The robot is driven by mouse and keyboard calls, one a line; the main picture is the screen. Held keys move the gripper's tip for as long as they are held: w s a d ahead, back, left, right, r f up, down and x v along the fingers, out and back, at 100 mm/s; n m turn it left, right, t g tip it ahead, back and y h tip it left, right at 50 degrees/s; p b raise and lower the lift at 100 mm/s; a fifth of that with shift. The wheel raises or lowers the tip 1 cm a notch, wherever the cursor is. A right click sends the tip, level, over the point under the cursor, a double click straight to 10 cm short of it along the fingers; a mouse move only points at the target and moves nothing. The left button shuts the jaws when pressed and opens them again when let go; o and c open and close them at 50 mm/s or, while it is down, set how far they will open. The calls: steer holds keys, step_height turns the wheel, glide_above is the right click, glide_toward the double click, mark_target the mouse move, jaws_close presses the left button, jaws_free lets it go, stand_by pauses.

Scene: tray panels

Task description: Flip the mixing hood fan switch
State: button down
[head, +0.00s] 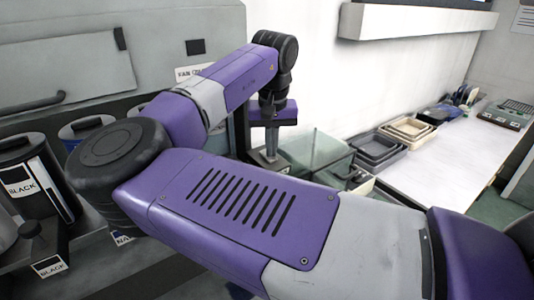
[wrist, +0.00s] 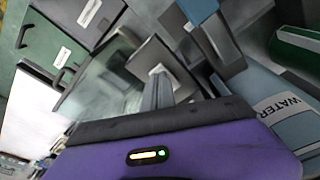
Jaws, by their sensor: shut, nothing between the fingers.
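A white label (head: 192,71) that seems to begin with "FAN" is on the grey hood front in the head view, partly covered by my arm. A small black rectangle (head: 195,47) sits just above it; I cannot tell if it is the switch. No switch lever can be made out. In the wrist view my gripper fingers (wrist: 158,90) are together, in front of a grey box with a blank-looking label.
A glass-sided box (head: 325,152) stands below and right of my gripper. Stacked trays (head: 375,150) lie on the white counter (head: 440,165). Black canisters (head: 35,170) stand at left. A container labelled WATER (wrist: 270,100) is at right in the wrist view.

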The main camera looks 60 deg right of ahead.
step_height(320, 180, up, 7)
steer(key=p, duration=0.6)
steer(key=shift+f, duration=0.15)
stand_by(0.5)
